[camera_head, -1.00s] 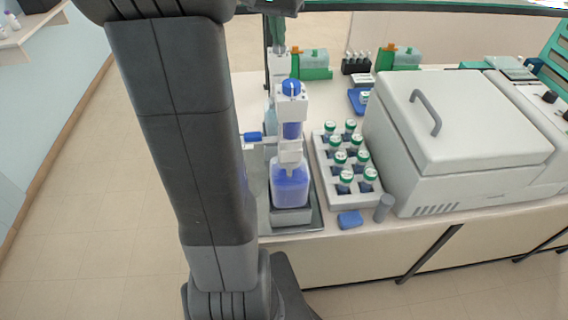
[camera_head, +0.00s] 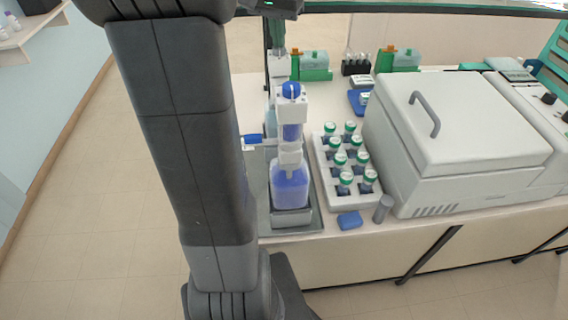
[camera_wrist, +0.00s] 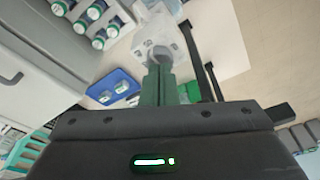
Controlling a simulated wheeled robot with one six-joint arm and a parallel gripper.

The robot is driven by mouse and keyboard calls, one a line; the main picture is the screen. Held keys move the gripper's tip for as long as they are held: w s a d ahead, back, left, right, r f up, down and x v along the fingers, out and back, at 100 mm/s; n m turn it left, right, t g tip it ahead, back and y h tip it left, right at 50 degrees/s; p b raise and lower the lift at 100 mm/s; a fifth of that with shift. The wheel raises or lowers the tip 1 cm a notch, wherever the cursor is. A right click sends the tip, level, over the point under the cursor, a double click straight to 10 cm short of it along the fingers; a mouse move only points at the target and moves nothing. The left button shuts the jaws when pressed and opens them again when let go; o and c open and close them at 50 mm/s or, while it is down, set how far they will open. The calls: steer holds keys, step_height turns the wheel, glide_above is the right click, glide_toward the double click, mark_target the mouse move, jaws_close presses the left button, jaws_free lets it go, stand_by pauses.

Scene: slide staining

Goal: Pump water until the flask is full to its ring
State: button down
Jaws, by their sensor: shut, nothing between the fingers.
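A clear flask (camera_head: 290,188) holding blue liquid stands upright at the front of a grey tray. Its ring and exact fill level are too small to make out. A white column with a blue knob (camera_head: 291,90) rises above it. A white pump head (camera_head: 279,67) shows behind the column, above a pale blue bottle (camera_head: 270,115) that is mostly hidden. My gripper (camera_head: 278,50) is above the pump head, pointing down, its green fingers shut and empty. In the wrist view the fingers (camera_wrist: 161,68) meet over a grey round top (camera_wrist: 160,54); I cannot tell whether they touch it.
A white rack (camera_head: 350,198) of several green-capped vials stands right of the tray (camera_head: 312,224), with a large white lidded machine (camera_head: 470,125) beyond. A blue block (camera_head: 349,220) and a grey cylinder (camera_head: 383,208) lie near the front edge. Green holders (camera_head: 312,68) stand behind.

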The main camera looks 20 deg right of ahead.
steer(key=shift+w+d+p+v, duration=0.1)
steer(key=shift+w+p+v, duration=0.05)
steer(key=shift+p+v, duration=0.7)
steer(key=shift+w+d+p+v, duration=0.15)
steer(key=shift+p+v, duration=0.65)
steer(key=shift+v, duration=0.15)
steer(key=shift+w+d+p+v, duration=0.1)
steer(key=shift+p+v, duration=0.7)
steer(key=shift+v, duration=0.1)
steer(key=shift+r, duration=0.1)
steer(key=shift+s+a+b+x, duration=0.15)
steer(key=shift+b+x, duration=0.4)
steer(key=shift+x, duration=0.35)
steer(key=shift+s+a+b+x, duration=0.15)
steer(key=shift+b+x, duration=0.4)
steer(key=shift+x, duration=0.35)
steer(key=shift+s+a+b+x, duration=0.15)
steer(key=shift+b+x, duration=0.4)
steer(key=shift+x, duration=0.4)
steer(key=shift+f, duration=0.2)
steer(key=shift+d+r, duration=0.1)
steer(key=p+v, duration=0.3)
steer(key=shift+w+d+r, duration=0.1)
steer(key=shift+w+d, duration=0.1)
steer(key=shift+w, duration=0.1)
steer(key=shift+v, duration=1.15)
steer(key=shift+w+d, duration=0.15)
